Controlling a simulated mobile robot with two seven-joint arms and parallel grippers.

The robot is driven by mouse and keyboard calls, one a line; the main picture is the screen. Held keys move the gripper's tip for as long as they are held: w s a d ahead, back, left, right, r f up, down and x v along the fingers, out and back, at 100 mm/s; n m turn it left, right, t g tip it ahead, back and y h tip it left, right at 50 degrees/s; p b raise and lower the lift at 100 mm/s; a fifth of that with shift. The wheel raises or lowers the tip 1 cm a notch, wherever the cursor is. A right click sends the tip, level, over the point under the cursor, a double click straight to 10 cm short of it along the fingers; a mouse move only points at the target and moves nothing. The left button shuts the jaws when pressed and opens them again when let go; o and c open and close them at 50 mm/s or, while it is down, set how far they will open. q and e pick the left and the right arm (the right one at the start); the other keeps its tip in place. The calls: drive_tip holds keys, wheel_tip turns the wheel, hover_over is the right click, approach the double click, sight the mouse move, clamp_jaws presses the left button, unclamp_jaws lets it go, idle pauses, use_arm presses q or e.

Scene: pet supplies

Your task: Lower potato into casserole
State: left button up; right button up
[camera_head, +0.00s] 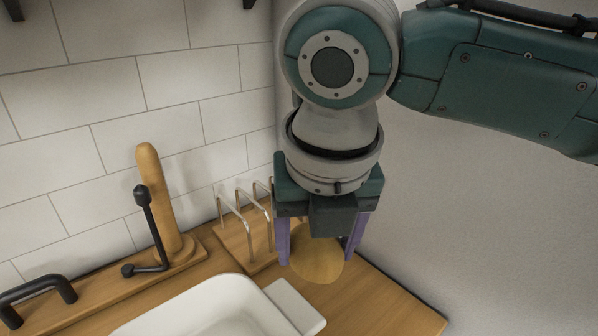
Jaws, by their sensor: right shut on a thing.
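My right gripper (318,244) comes down from the top right with its purple fingers on either side of a yellowish-brown potato (317,262). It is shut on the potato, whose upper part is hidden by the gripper. The white casserole (293,304) is cut off by the bottom edge, with its flat right end in view. In the picture the potato is above and to the right of the casserole's right end, outside its opening. The gap in height to the wooden counter is hard to tell. My left gripper is not in view.
A wire rack with a wooden base (236,240) stands just left of the potato. Further left are an upright wooden post (158,200), a black bent fitting (147,228) and a black handle (38,288). The wooden counter (385,302) is clear at right, beside walls.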

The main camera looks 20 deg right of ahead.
use_arm(q)
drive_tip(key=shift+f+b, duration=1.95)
drive_tip(key=shift+b, duration=0.05)
use_arm(e)
drive_tip(key=a+f, duration=0.6)
drive_tip(key=a, duration=0.4)
drive_tip(key=shift+s+f, duration=0.15)
drive_tip(key=shift+d, duration=0.1)
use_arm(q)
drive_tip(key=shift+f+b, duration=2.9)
use_arm(e)
drive_tip(key=shift+f, duration=4.2)
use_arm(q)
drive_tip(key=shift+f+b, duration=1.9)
use_arm(e)
drive_tip(key=shift+f, duration=2.5)
drive_tip(key=o, duration=1.5)
